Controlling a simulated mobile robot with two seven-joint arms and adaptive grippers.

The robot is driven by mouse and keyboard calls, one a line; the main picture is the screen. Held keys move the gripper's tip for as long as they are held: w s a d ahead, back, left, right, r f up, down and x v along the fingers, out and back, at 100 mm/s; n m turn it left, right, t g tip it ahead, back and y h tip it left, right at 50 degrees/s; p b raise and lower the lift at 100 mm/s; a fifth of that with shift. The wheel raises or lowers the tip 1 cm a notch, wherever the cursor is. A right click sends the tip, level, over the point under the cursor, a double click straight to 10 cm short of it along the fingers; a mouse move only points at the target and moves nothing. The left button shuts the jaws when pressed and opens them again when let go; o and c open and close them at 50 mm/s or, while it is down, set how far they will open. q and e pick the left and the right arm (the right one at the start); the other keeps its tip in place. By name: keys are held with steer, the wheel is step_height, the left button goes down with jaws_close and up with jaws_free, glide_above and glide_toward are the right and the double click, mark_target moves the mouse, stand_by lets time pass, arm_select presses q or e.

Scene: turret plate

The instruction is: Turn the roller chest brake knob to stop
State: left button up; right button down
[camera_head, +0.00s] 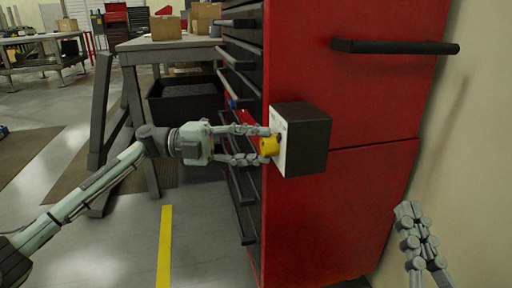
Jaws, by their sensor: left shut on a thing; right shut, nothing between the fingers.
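The red roller chest (345,215) stands at centre right, with black drawer handles on its left face. A black box with a pale front plate (303,138) is mounted on its side. The yellow brake knob (268,146) sticks out from the pale plate towards the left. My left gripper (266,146) reaches in from the left and is shut on the knob, one finger above and one below. Markings on the plate are too small to read, so the knob's setting cannot be told. My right gripper (412,222) is at the lower right, shut and empty, apart from the chest.
A black push handle (395,47) sticks out from the chest's upper side. A grey workbench (165,48) with cardboard boxes stands behind my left arm, a black bin (186,98) under it. A beige wall is close on the right. The floor at lower left is clear.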

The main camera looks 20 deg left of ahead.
arm_select(q)
steer(key=shift+m, duration=0.6)
steer(key=o, duration=1.2)
steer(key=shift+c, duration=0.2)
steer(key=v, duration=1.2)
steer(key=shift+r, duration=0.3)
